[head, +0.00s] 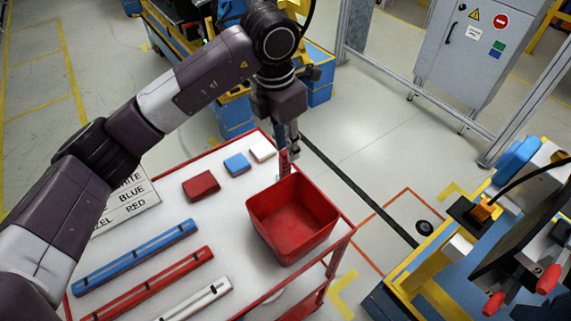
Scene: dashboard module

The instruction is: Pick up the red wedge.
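A red block (201,186), likely the red wedge, lies flat on the white top of the red-framed cart, left of the red bin. My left gripper (289,153) points down at the back edge of the red bin (293,214), right of the red block and apart from it. Something red shows beside its fingertips; I cannot tell whether this is part of the cart or bin, or something held. The finger opening is too small to make out. My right gripper is not in view.
A blue block (237,165) and a white block (263,150) lie behind the red block. Blue (136,257), red (150,285) and white (197,301) slotted bars lie at the front. A lettered sign (128,205) is at left. The cart top between blocks and bars is clear.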

